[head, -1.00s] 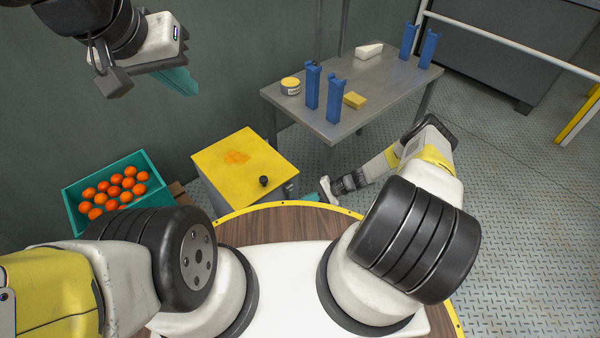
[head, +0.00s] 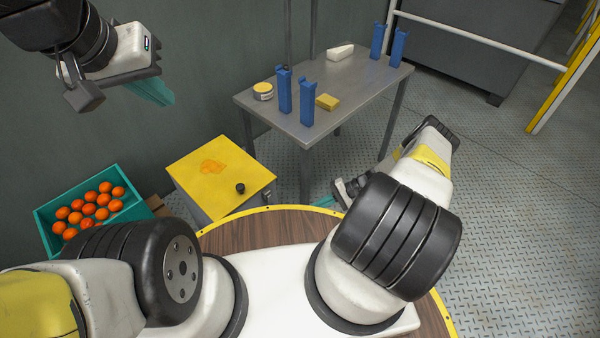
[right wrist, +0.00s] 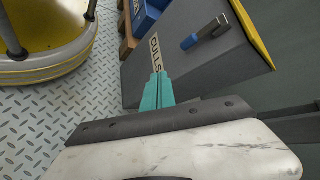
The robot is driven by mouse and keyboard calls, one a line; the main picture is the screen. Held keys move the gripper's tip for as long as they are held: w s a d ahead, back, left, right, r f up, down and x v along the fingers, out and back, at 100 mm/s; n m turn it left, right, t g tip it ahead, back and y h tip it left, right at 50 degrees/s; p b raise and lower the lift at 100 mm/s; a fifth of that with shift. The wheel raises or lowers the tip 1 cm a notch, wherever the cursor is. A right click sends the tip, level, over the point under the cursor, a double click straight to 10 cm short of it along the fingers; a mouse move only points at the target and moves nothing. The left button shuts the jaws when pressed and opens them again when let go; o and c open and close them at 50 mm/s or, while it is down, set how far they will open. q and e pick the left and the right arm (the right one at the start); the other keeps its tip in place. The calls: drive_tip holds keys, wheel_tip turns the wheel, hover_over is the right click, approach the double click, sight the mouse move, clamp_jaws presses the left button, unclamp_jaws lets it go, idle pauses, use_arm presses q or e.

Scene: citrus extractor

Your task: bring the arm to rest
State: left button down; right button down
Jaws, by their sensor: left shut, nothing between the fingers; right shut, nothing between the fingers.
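My left gripper (head: 157,92) hangs at the upper left of the head view, in front of the dark wall; its teal fingers are together and empty. My right arm reaches down beyond the rim of my base, and its upper part hides much of the forearm. Only a bit of teal from the right gripper (head: 324,201) shows in the head view, just right of the yellow-topped box (head: 221,172). In the right wrist view the right gripper (right wrist: 158,90) has its teal fingers together and empty, in front of a grey box side labelled CULLS (right wrist: 190,75).
A teal crate of oranges (head: 140,207) stands at the left. A grey metal table (head: 335,85) holds blue uprights (head: 307,103), a yellow block (head: 327,102), a round tin (head: 263,91) and a white wedge (head: 340,52). The patterned floor at the right (head: 510,200) is clear.

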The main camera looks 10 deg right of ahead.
drive_tip(key=w+d+r+n+g+h, duration=0.1)
drive_tip(key=w+d+r+n+h, duration=0.15)
drive_tip(key=r, duration=0.65)
drive_tip(key=w+d+r+n+h, duration=0.15)
drive_tip(key=w+r, duration=0.25)
drive_tip(key=r, duration=0.5)
wheel_tip(320, 180, up, 22)
drive_tip(key=a+f+n+h, duration=0.1)
drive_tip(key=a+h, duration=0.1)
drive_tip(key=h, duration=0.1)
drive_tip(key=s+a+r+n+t+h, duration=0.15)
drive_tip(key=s+r, duration=0.25)
drive_tip(key=r, duration=0.5)
drive_tip(key=s+a+r+t+h, duration=0.1)
drive_tip(key=s+a+r+t, duration=0.1)
drive_tip(key=s+r, duration=0.45)
drive_tip(key=s+a+r+t, duration=0.1)
drive_tip(key=s+r+t, duration=0.1)
drive_tip(key=s+r, duration=0.3)
drive_tip(key=s+a+r+t, duration=0.1)
drive_tip(key=s+r, duration=0.3)
drive_tip(key=s, duration=0.5)
drive_tip(key=shift+s+a+r+n+t, duration=0.25)
drive_tip(key=shift+s+r+n+t, duration=0.05)
drive_tip(key=shift+r+n+t, duration=0.1)
